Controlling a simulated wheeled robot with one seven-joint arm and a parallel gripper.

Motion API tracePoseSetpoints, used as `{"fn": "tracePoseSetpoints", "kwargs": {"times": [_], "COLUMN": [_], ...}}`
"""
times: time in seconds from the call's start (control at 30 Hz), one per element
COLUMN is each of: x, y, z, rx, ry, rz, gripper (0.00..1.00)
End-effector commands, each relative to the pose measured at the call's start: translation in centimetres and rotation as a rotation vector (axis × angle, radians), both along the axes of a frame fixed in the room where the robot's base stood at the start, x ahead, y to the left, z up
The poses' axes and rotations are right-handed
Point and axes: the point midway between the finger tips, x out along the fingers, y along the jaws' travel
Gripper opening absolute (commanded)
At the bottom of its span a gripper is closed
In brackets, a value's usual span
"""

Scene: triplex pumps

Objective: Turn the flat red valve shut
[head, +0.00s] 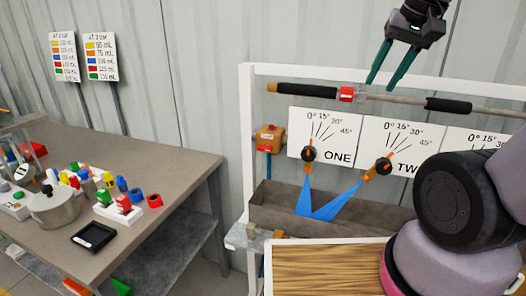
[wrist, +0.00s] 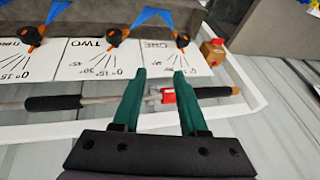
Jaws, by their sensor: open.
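The red valve (head: 346,94) is a small flat red piece on the horizontal pipe, beside the left black sleeve of the pipe. In the wrist view the red valve (wrist: 168,96) appears between and beyond my fingers, closer to the right finger. My gripper (head: 380,84) has two green fingers, spread apart, with nothing between them in the head view. It hangs just above the pipe, a little right of the valve. In the wrist view my gripper (wrist: 160,74) spans the pipe area. I cannot tell whether a finger touches the pipe.
Blue streams (head: 318,203) run from nozzles on panels ONE (head: 325,134) and TWO (head: 399,148) into a grey trough (head: 268,218). A white frame (head: 252,72) surrounds them. An orange box (head: 269,138) is at left. A cluttered table (head: 165,190) stands further left.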

Motion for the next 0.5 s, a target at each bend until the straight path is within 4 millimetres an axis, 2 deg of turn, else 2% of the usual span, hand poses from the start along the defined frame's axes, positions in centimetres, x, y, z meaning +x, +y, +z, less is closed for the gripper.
{"fn": "tracePoseSetpoints", "kwargs": {"times": [0.1, 0.23, 0.5], "x": [0.9, 1.9, 4.7], "y": [0.8, 1.4, 3.4], "z": [-3.3, -6.5, -11.8], "rx": [-0.12, -0.287, -0.722], "ry": [0.162, 0.299, 0.43], "rz": [0.069, 0.131, 0.257], "gripper": [0.42, 0.42, 0.42]}}
